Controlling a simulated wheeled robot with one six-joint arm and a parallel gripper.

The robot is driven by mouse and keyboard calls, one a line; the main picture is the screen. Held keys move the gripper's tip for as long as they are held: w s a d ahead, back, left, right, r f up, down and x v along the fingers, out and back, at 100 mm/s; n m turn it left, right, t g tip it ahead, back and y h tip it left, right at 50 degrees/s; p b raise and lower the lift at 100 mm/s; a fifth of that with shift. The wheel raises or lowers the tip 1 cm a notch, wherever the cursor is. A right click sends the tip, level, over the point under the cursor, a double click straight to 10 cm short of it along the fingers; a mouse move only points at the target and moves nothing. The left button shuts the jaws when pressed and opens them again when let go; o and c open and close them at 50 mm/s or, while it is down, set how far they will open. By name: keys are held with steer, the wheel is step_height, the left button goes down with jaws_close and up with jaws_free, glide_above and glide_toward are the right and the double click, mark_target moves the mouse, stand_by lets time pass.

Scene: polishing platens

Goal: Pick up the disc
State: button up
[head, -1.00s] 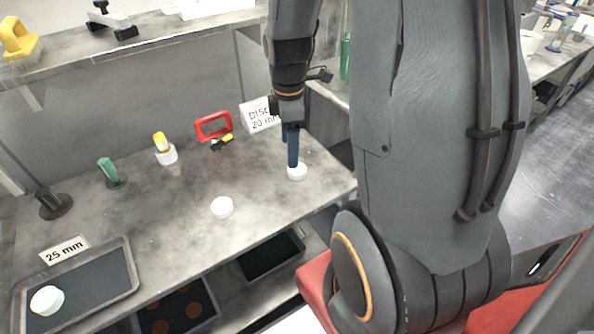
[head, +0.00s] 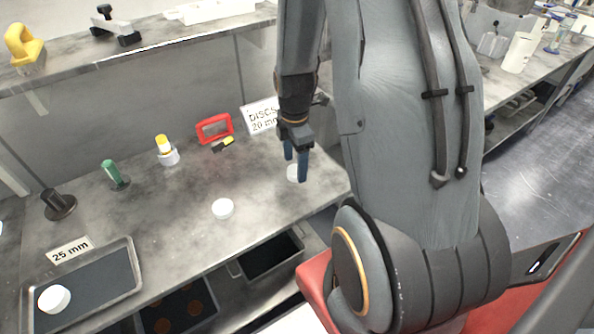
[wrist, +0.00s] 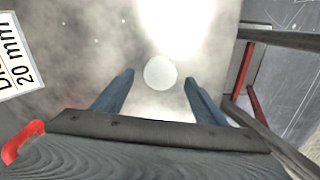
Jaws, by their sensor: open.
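A white disc (head: 293,173) lies on the metal bench near its right end, partly hidden behind my gripper's fingers in the head view. In the wrist view the disc (wrist: 160,72) lies beyond the fingertips, roughly centred between them. My gripper (head: 297,172) is open and empty, with its two blue fingers pointing down at the disc. In the wrist view the fingers (wrist: 158,78) stand apart on either side. A second white disc (head: 222,208) lies in the middle of the bench. A third white disc (head: 54,299) lies in a tray at the front left.
The dark-lined tray (head: 137,283) sits by a "25 mm" sign (head: 70,250). A "DISCS 20 mm" sign (head: 262,115) and a red frame (head: 214,127) stand behind the gripper. Handled tools (head: 115,174) stand at the back left. The bench centre is mostly clear.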

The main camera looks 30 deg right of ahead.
steer(key=shift+f, duration=0.9)
steer(key=c, duration=1.2)
steer(key=shift+r, duration=0.15)
